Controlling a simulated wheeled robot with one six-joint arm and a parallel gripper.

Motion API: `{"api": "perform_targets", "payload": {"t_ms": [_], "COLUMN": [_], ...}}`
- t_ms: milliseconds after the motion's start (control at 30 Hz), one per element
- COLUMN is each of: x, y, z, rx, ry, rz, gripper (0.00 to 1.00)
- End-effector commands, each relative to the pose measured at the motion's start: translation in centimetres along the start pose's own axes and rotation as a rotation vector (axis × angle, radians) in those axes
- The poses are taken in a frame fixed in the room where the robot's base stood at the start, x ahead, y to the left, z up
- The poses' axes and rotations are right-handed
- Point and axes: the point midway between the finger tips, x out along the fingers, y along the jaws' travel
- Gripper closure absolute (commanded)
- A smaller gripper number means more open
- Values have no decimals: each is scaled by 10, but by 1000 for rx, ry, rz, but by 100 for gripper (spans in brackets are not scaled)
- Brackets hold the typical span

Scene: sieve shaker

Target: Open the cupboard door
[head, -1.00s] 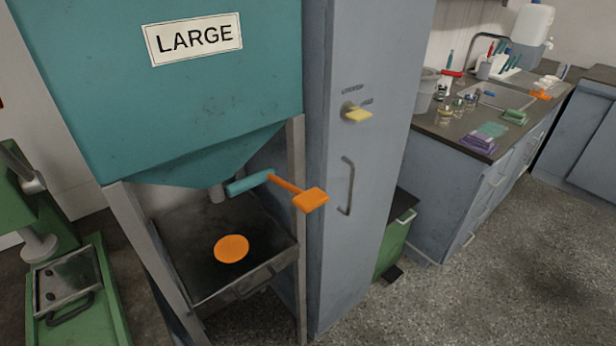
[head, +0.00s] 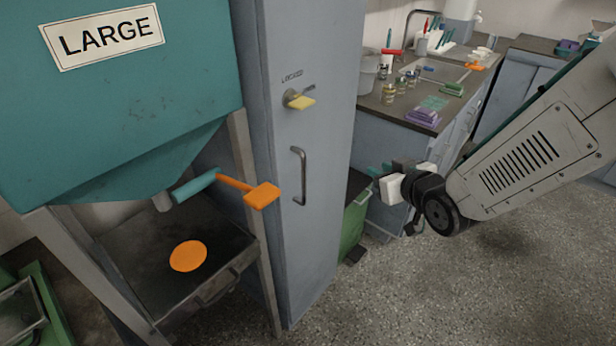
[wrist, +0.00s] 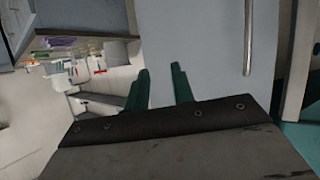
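The cupboard (head: 305,200) is tall and grey-blue, and its door looks closed. A vertical grey bar handle (head: 299,176) is on its front. Above the handle is a latch with a yellow knob (head: 301,103), with a label above it that seems to read "LOCKED". My gripper (head: 373,178) is to the right of the cupboard, apart from the handle. In the wrist view my gripper (wrist: 161,76) has its two dark green fingers apart with nothing between them. The handle (wrist: 249,38) stands right of the fingers there, on the grey door (wrist: 200,40).
A teal hopper (head: 120,120) marked "LARGE" stands left of the cupboard. Its orange lever (head: 261,196) sticks out near the cupboard front. A tray (head: 130,250) with an orange disc is below. A counter (head: 400,112) with several items is behind my arm. The floor in front is clear.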

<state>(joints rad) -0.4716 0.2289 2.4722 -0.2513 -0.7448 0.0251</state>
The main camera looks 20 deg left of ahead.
Motion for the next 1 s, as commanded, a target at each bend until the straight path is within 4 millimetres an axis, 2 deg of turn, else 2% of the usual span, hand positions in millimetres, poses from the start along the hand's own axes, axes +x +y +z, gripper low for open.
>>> {"api": "perform_targets", "payload": {"t_ms": [33,100,200,300,400,533,1000], "x": [14,26,33,34,33,37,94], "y": [-24,-53,-88,-111,-123,-131,-148], "z": [8,12,17,22,24,22,-4], "rx": [-8,-12,-5,8,18,23,24], "ry": [53,146,255,335,382,408,407], "rz": [-56,-123,-204,-260,-293,-308,-305], "gripper": [76,76,76,76,76,76,76]}}
